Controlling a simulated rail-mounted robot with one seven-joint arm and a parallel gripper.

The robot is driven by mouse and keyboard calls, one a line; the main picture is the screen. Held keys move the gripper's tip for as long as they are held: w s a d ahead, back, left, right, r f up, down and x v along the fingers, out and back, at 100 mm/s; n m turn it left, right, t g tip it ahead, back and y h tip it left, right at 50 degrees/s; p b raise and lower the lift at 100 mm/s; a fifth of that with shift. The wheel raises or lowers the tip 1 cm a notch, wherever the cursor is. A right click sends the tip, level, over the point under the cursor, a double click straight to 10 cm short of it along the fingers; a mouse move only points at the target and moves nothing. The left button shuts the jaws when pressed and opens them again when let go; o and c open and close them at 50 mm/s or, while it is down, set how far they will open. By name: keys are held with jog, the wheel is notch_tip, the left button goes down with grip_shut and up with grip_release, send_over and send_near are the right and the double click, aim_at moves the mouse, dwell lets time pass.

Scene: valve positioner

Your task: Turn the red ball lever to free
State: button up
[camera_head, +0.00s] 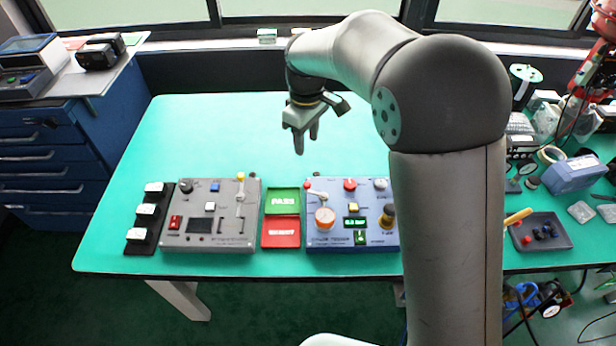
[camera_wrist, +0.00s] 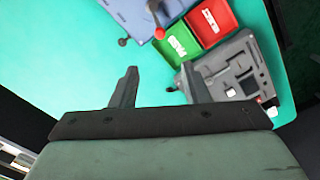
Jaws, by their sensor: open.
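The red ball lever (camera_head: 307,185) is at the far left corner of the blue tester panel (camera_head: 312,240). Its small red ball points up and left from a pale pivot. In the wrist view, the red ball (camera_wrist: 159,34) shows near the panel's corner beside the green tray. My gripper (camera_head: 306,142) hangs above the table, beyond the panel's far edge and apart from the lever. Its jaws are open and empty, and in the wrist view both fingers (camera_wrist: 158,72) are spread. Any position lettering by the lever is too small to read.
A red knob (camera_head: 349,184) and an orange round knob (camera_head: 324,217) are close to the lever. A green tray (camera_head: 283,201) and a red tray (camera_head: 281,232) lie left of the panel, then a grey panel (camera_head: 222,245). The table's far half is clear.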

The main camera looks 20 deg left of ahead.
aim_at(307, 184)
notch_tip(307, 184, down, 16)
jog(key=shift+f+p, duration=0.1)
jog(key=shift+p, duration=1.15)
grip_shut()
